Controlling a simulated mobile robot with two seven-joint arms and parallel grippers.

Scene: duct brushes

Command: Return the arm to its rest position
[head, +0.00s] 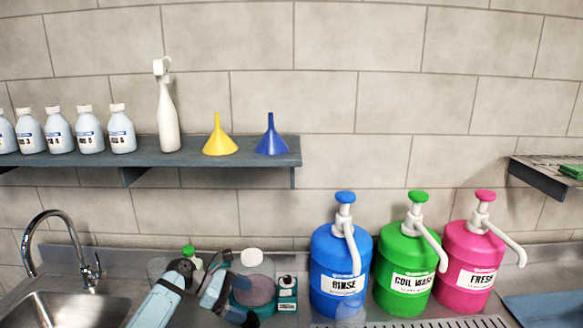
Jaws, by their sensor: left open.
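My left gripper (202,266) shows at the lower left of the head view, over the steel counter between the sink and the blue dispenser. My right gripper is not in view.
Near the gripper stand a white-capped jar (255,285), a small teal bottle (287,294) and a green-capped bottle (190,252). Blue (336,262), green (405,262) and pink (468,258) pump dispensers stand right. A sink (65,305) is left; a shelf (215,160) hangs above.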

